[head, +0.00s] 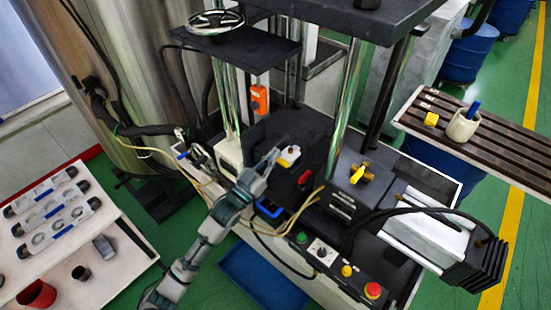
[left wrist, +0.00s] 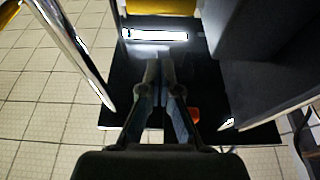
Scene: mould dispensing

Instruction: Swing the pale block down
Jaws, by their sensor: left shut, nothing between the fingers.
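The pale block (head: 287,154), whitish with a yellow patch, sits in the middle of the black machine, between its chrome columns. My left gripper (head: 276,156) is beside it, its fingertips very close; I cannot tell whether they touch it. In the left wrist view the fingers of my left gripper (left wrist: 160,68) are together with nothing between them. A bright white strip (left wrist: 155,34) lies beyond the fingertips there; I cannot tell whether it is the pale block. My right gripper is not in view.
Chrome columns (head: 345,105) flank the work space under a black top plate (head: 350,12). A red-handled part (head: 304,177) and a brass valve with a yellow handle (head: 358,175) are close on the right. A control box (head: 325,252) stands in front. A mould table (head: 120,240) is left.

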